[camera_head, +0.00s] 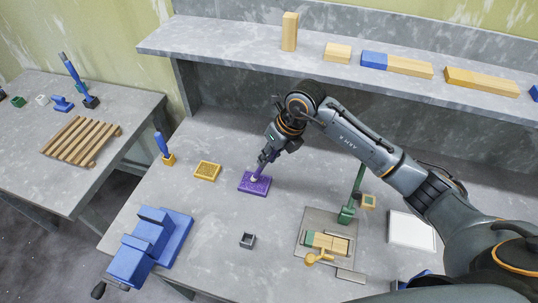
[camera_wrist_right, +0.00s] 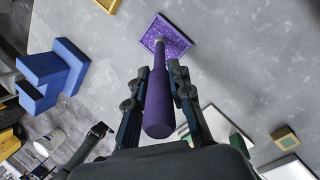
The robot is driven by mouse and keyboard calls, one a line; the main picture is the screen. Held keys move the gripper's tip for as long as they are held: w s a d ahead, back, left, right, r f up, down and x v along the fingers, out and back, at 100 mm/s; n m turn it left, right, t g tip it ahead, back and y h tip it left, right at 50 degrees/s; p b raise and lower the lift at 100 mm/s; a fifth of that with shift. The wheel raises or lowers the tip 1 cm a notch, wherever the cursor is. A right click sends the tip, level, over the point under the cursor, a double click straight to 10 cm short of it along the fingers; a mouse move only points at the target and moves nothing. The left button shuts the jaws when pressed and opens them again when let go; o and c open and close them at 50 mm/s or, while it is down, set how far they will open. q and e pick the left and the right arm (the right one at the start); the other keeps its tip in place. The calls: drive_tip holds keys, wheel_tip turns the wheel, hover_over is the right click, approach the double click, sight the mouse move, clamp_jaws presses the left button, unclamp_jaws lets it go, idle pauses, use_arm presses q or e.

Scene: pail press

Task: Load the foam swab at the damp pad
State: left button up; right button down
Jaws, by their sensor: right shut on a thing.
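My right gripper (camera_head: 262,160) is shut on the purple handle of the foam swab (camera_wrist_right: 160,105), which also shows between the fingers in the right wrist view (camera_wrist_right: 156,72). The swab points down, with its pale tip at the purple speckled pad (camera_head: 259,187). In the right wrist view the tip overlaps the pad (camera_wrist_right: 172,40) near its edge. I cannot tell whether it presses on the surface or is just above it. My left gripper is not in view.
A yellow pad (camera_head: 207,171) and a blue-handled tool in a yellow holder (camera_head: 167,158) stand left of the purple pad. A blue vise (camera_head: 145,246), a small dark open box (camera_head: 247,240) and a fixture with a green post (camera_head: 347,212) stand nearer. A shelf (camera_head: 220,43) runs behind.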

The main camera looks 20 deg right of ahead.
drive_tip(key=shift+f+b, duration=0.6)
drive_tip(key=shift+b, duration=0.05)
idle(1.7)
drive_tip(key=shift+r, duration=0.1)
drive_tip(key=shift+r+p, duration=0.65)
drive_tip(key=shift+r, duration=0.25)
drive_tip(key=shift+r+p, duration=1.45)
drive_tip(key=shift+r, duration=1.15)
drive_tip(key=shift+f, duration=0.1)
